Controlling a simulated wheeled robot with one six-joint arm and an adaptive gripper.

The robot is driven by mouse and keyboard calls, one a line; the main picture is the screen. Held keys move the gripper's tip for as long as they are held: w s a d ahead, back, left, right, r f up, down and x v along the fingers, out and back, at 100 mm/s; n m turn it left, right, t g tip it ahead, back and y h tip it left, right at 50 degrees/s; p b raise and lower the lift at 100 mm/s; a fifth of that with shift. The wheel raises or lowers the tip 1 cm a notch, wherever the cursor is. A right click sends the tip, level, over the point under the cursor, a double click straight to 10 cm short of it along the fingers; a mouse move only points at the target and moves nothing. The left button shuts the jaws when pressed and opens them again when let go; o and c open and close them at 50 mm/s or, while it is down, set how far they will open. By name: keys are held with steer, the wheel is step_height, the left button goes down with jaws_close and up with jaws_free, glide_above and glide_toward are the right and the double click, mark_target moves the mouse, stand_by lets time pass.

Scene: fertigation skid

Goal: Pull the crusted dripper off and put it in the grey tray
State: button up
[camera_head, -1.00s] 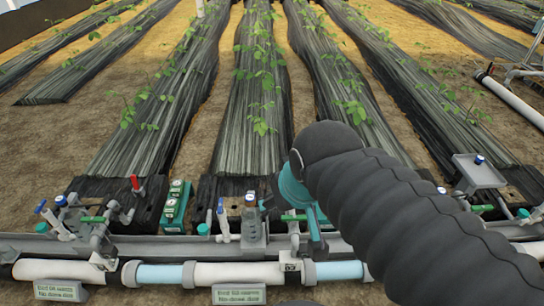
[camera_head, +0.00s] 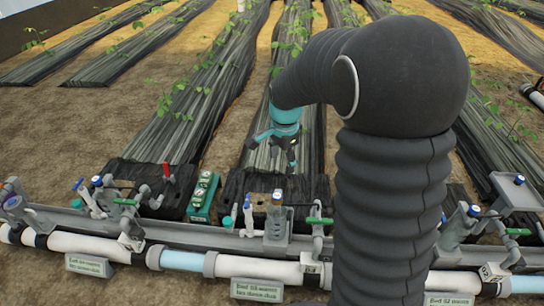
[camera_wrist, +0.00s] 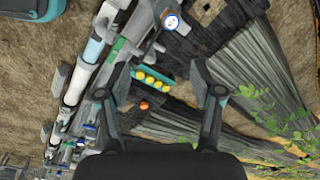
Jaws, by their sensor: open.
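My gripper (camera_head: 276,148) is open and empty, hanging over the black-covered middle bed behind the pipe rail. In the wrist view its two fingers (camera_wrist: 162,93) are spread wide, with nothing between the tips. A small orange round thing (camera_wrist: 144,105) shows between and beyond the fingers; I cannot tell whether it is the crusted dripper. I cannot pick out the crusted dripper for certain in either view. A grey tray (camera_head: 522,198) stands at the right of the head view, with a blue-topped part at it.
A teal box with dials (camera_head: 203,197) stands left of the gripper. White pipes (camera_head: 90,246) run in front. My arm hides part of the right side.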

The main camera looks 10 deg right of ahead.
mark_target(277, 195)
steer(key=w+f+m, duration=0.1)
steer(key=f, duration=0.6)
steer(key=w+f+m, duration=0.1)
steer(key=w+f, duration=0.1)
steer(key=f, duration=0.5)
steer(key=w+f+m+g, duration=0.1)
steer(key=f, duration=0.6)
steer(key=shift+w+f+m, duration=0.3)
steer(key=shift+w+f, duration=0.1)
steer(key=shift+c, duration=0.3)
jaws_close()
steer(key=shift+r, duration=0.25)
steer(key=shift+r+p, duration=0.75)
steer(key=shift+r, duration=0.6)
